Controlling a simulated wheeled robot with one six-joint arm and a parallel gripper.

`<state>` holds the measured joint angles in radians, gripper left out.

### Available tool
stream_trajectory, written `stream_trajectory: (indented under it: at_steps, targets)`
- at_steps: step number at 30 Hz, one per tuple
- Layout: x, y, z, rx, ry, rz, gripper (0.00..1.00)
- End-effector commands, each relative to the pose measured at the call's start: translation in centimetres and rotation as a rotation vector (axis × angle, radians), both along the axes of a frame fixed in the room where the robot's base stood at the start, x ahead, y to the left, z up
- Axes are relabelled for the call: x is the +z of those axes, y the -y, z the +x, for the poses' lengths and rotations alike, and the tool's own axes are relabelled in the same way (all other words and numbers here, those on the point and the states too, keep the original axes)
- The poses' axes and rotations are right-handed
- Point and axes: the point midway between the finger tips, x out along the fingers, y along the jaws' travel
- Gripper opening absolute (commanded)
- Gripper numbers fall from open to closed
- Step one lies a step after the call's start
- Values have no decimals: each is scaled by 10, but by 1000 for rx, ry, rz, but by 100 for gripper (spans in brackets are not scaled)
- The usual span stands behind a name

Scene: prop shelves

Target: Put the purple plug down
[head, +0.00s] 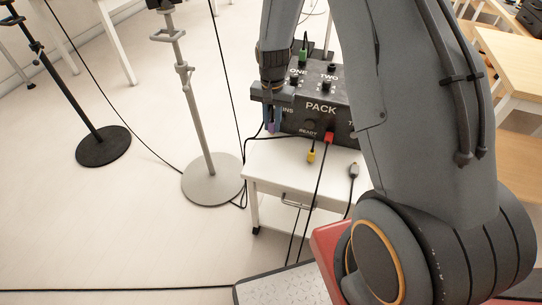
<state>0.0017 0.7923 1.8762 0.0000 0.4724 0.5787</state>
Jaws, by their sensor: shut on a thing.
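My gripper (272,117) points down at the left front edge of the dark box marked PACK (310,112). It is shut on the purple plug (271,127), of which only a small part shows between the fingers. The plug is over the back left part of the white table (268,160). I cannot tell whether it touches the table top or the box.
A red plug (328,137) and a yellow plug (311,155) are at the box front. A grey plug (353,171) lies at the table's right. A green plug (304,41) stands on the box. Stands (211,180) and cables are at left.

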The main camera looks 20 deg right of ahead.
Motion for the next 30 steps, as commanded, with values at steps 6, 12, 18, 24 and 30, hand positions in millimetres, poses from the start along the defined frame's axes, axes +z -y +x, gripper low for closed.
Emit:
stream_trajectory:
  at_steps: [6, 12, 18, 24, 30]
  targets:
    - [-28, -1, 1, -10, -6, 0, 0]
    - [-53, -1, 2, -9, -1, 0, 0]
    - [-72, -1, 0, -9, -4, 0, 0]
    - [-95, -1, 1, -9, -2, 0, 0]
    - [-98, -1, 2, -9, 0, 0, 0]
